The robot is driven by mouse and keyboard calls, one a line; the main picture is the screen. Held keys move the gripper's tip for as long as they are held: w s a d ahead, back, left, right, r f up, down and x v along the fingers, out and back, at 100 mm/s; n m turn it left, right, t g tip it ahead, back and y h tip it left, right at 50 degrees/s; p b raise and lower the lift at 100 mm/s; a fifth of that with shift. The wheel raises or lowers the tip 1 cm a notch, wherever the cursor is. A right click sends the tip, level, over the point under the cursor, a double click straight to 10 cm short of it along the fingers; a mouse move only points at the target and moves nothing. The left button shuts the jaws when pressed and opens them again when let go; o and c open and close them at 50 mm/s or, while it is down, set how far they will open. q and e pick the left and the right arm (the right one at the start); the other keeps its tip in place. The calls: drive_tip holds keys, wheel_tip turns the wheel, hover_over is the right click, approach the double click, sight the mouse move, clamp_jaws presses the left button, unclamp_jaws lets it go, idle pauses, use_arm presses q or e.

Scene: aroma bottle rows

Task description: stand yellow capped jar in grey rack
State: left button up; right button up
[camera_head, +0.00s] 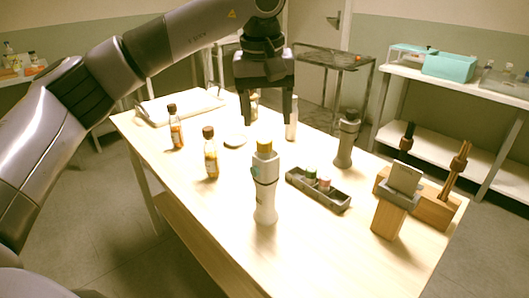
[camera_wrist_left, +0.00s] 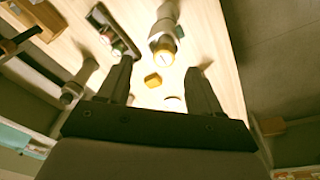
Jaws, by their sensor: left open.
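The yellow capped jar (camera_head: 264,143) shows only its cap in the head view, just behind the tall grey-white bottle that hides its body. In the left wrist view its yellow cap (camera_wrist_left: 153,80) lies between and beyond my fingertips, apart from them. The grey rack (camera_head: 338,202) is a long tray right of the tall bottle, holding a green-capped jar (camera_head: 311,172) and a reddish-capped jar (camera_head: 324,184). It also shows in the left wrist view (camera_wrist_left: 128,43). My left gripper (camera_head: 268,118) is open and empty, pointing down above the table behind the tall bottle. My right gripper is out of view.
The tall grey-white bottle (camera_head: 265,195) stands in front of the jar. Two dark-capped amber bottles (camera_head: 210,160) (camera_head: 176,131) stand left, near a white dish (camera_head: 235,141). A grey grinder (camera_head: 347,145) and wooden stands (camera_head: 388,220) are right. The front-left tabletop is clear.

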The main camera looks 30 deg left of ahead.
sight(264, 139)
use_arm(q)
drive_tip(key=shift+m+y, duration=0.3)
drive_tip(key=f, duration=0.2)
drive_tip(key=w+a+f, duration=0.1)
drive_tip(key=f, duration=0.3)
drive_tip(key=shift+w+a, duration=0.15)
drive_tip(key=shift+w, duration=0.1)
drive_tip(key=c, duration=1.2)
drive_tip(key=shift+r, duration=0.1)
